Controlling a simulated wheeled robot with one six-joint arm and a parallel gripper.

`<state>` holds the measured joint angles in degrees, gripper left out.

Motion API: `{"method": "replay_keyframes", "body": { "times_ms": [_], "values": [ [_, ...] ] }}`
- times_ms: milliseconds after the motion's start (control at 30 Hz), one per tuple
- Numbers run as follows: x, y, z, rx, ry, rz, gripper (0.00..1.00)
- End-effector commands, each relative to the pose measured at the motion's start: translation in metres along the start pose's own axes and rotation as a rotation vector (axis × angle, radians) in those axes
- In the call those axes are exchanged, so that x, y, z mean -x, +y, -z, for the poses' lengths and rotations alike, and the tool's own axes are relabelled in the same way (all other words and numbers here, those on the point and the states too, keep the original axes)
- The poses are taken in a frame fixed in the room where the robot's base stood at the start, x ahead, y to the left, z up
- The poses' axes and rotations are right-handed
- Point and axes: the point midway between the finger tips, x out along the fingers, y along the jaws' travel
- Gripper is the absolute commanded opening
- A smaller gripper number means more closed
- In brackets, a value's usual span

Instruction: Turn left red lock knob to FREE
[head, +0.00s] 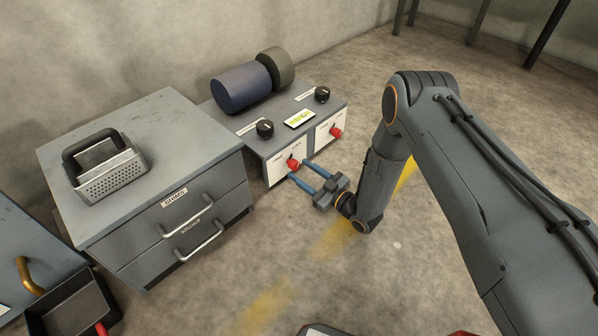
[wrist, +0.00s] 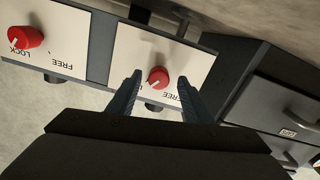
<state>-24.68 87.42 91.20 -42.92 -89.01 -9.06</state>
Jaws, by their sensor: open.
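The left red lock knob (head: 293,164) sits on a white panel on the front of the grey control box (head: 272,146). In the wrist view, which is upside down, this knob (wrist: 158,77) lies between my two fingertips. Its white mark points to the lower left, away from the FREE label; a finger partly hides the label on that side. My gripper (head: 298,170) is open, its blue fingers reaching to either side of the knob. Contact with the knob cannot be told. The right red knob (head: 336,132) also shows in the wrist view (wrist: 25,38), its mark towards LOCK.
A drawer cabinet (head: 150,215) with a metal basket (head: 108,172) stands at left.

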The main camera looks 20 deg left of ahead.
Motion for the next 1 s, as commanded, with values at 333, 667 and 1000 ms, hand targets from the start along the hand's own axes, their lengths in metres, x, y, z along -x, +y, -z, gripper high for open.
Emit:
{"method": "replay_keyframes", "body": {
  "times_ms": [333,667,1000],
  "values": [
    [-0.024,0.001,0.000,0.001,0.000,-0.002,0.46],
    [-0.024,0.001,0.000,0.000,-0.001,-0.001,0.22],
    [-0.024,0.000,0.000,0.016,-0.001,-0.001,0.05]
  ]
}}
